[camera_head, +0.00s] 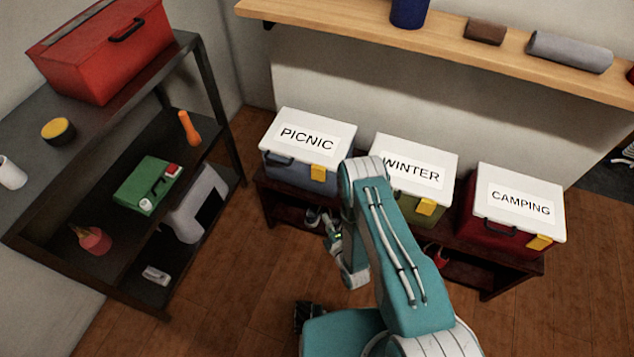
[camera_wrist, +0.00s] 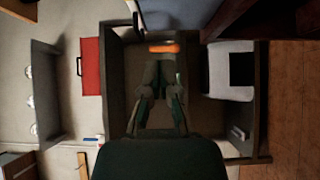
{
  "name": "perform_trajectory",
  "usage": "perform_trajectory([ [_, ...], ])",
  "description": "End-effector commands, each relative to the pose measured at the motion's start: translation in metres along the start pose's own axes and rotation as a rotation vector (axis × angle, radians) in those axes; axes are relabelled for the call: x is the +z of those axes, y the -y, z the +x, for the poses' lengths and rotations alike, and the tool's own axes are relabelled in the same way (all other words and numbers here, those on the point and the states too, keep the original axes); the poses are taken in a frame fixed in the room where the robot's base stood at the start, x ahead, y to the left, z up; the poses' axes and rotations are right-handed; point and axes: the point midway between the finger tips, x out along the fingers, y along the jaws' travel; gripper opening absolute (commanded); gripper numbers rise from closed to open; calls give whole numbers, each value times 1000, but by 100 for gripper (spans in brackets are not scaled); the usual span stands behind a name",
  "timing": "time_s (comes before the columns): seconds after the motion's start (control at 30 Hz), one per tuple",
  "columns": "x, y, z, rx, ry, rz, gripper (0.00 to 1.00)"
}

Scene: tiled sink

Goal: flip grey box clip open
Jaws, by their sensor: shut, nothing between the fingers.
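The grey-blue box (camera_head: 296,175) labelled PICNIC has a white lid (camera_head: 318,117) and stands at the left end of a low dark bench. Its yellow clip (camera_head: 318,172) is on the front near the right corner, at the lid's edge; I cannot tell whether it is fastened. My gripper (camera_head: 333,228) is below and slightly right of that clip in the head view, partly hidden by my arm. In the wrist view my gripper (camera_wrist: 160,68) is shut and empty, with its fingers together. The clip is not recognisable in the wrist view.
The WINTER box (camera_head: 412,200) and CAMPING box (camera_head: 500,235) stand to the right with similar yellow clips. A dark metal shelf (camera_head: 215,95) at left holds a red toolbox (camera_head: 105,50), a green case (camera_head: 145,185) and an orange torch (camera_head: 188,127). A wooden shelf (camera_head: 350,22) hangs above.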

Motion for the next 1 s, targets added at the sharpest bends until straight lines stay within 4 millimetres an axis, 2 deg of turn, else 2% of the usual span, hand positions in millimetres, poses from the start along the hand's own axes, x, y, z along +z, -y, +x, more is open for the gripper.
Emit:
perform_trajectory([
  [0.2, 0, 0, 2, -1, 0, 0, 0],
  [0.33, -1, -1, 11, 1, -2, -1, 0],
  [0.83, 0, -1, 102, 2, -1, 0, 0],
  [1.0, 19, 0, 120, 0, 2, 1, 0],
])
